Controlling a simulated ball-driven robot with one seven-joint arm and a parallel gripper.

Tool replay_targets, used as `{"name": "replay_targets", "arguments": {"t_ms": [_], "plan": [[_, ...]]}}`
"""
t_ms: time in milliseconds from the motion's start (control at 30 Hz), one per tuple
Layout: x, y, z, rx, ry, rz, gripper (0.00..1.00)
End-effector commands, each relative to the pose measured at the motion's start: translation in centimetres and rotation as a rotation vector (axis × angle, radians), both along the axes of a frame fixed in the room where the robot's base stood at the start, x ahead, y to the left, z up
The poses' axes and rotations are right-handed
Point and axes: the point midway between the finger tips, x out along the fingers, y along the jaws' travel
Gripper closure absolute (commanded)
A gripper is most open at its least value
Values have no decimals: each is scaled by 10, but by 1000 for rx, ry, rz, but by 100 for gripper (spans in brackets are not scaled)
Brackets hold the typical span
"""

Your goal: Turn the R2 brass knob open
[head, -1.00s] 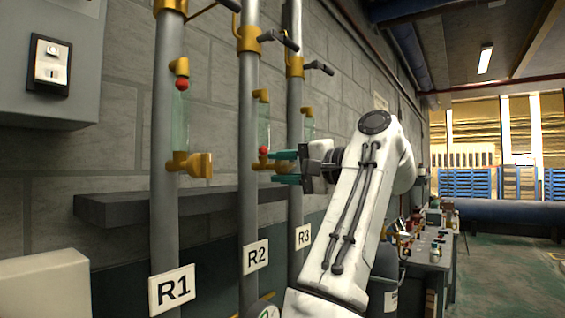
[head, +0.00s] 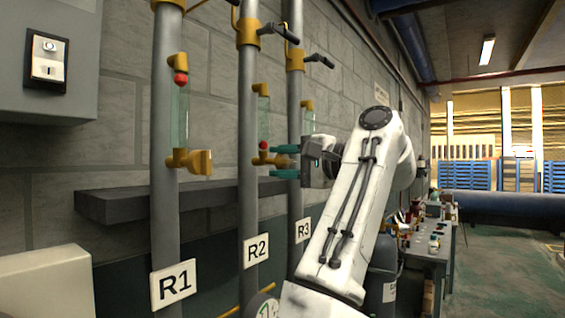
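The R2 pipe (head: 248,110) is the middle of three grey upright pipes, with an R2 plate (head: 256,250) low on it. Its brass knob (head: 278,161) sticks out to the right at the foot of a sight glass (head: 263,116). A red ball (head: 263,145) sits low in that glass. My gripper (head: 285,162) reaches in from the right, its teal fingers above and below the knob's right end. The fingers are apart with a visible gap. I cannot tell whether either finger touches the knob.
The R1 pipe (head: 167,120) and its brass knob (head: 201,162) stand to the left, its red ball (head: 180,79) high. The R3 pipe (head: 295,95) is close behind my gripper. A dark shelf (head: 110,205) runs behind the pipes. A cluttered bench (head: 430,250) stands right.

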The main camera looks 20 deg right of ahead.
Motion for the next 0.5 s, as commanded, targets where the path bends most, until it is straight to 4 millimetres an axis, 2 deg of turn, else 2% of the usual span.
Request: {"name": "replay_targets", "arguments": {"t_ms": [33, 233, 500], "plan": [[0, -2, -2, 1, 3, -3, 57], [0, -1, -1, 0, 1, -1, 38], [-1, -1, -1, 0, 0, 0, 37]]}}
